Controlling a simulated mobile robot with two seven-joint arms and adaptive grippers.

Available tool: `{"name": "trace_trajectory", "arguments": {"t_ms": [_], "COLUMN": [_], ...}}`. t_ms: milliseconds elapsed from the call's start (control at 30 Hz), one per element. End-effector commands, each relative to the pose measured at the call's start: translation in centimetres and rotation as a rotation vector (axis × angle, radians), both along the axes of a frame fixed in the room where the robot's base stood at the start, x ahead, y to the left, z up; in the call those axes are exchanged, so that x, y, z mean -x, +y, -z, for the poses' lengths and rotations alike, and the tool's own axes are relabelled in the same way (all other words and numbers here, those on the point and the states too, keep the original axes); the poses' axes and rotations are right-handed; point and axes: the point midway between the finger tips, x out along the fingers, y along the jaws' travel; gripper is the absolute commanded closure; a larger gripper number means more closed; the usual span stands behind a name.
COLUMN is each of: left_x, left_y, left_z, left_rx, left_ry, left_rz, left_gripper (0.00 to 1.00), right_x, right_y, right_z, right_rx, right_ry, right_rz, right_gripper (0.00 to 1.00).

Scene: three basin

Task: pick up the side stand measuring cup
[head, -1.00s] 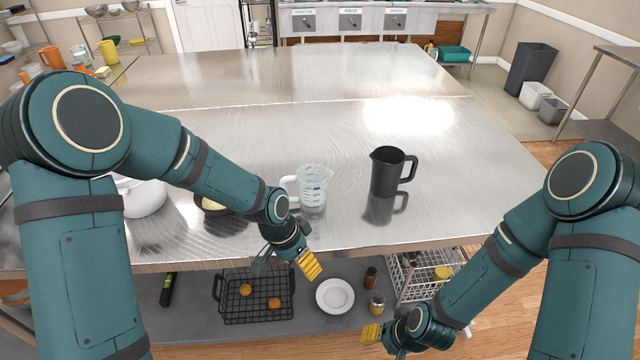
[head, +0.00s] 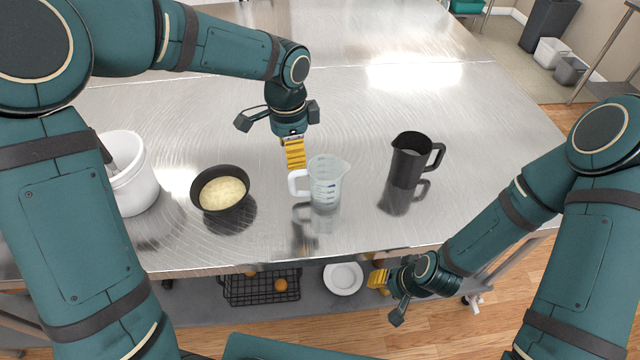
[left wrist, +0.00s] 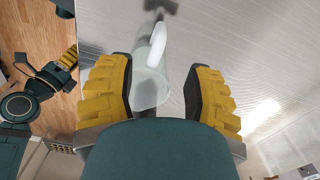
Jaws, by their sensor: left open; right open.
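A clear measuring cup (head: 326,184) with blue markings and a white handle stands upright on the steel table, with its handle toward the left of the head view. A black jug (head: 410,160) with a side handle stands upright to its right. My left gripper (head: 295,154) is above the table, close to the clear cup's upper left. In the left wrist view the clear cup (left wrist: 150,88) lies between the two open yellow fingers, its white handle pointing up in the picture; I cannot tell contact. My right gripper (head: 389,296) is open and empty, low beyond the table's front edge.
A black bowl (head: 221,190) of pale food and a white pot (head: 131,180) stand at the left. Below the table are a wire basket (head: 258,291) and a white plate (head: 343,279). The table's far part (head: 330,40) is clear.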

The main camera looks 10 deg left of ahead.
Motion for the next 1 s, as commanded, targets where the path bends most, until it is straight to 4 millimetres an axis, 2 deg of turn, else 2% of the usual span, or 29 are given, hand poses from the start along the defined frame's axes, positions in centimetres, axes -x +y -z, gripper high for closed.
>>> {"name": "trace_trajectory", "arguments": {"t_ms": [33, 200, 467, 800, 1000], "left_x": [0.1, 0.1, 0.1, 0.4, 0.4], "left_y": [0.0, 0.1, 0.1, 0.4, 0.4], "left_z": [1.3, 4.2, 6.0, 10.4, 10.9], "left_rx": [-0.002, -0.001, 0.0, 0.0, 0.0], "left_ry": [0.005, 0.004, 0.001, 0.002, 0.0], "left_rz": [0.0, -0.001, -0.001, -0.002, -0.001], "left_gripper": [0.49, 0.49, 0.49, 0.49, 0.49], "right_x": [0.1, 0.2, 0.3, 0.6, 0.6], "right_y": [0.0, 0.0, 0.1, 0.1, 0.1], "right_z": [0.3, 0.8, 1.0, 1.8, 1.9], "right_rx": [0.0, -0.001, -0.002, -0.003, -0.003], "right_ry": [0.002, 0.005, 0.007, 0.013, 0.014], "right_rz": [-0.001, -0.004, -0.006, -0.01, -0.011], "right_gripper": [0.53, 0.53, 0.53, 0.53, 0.53]}}
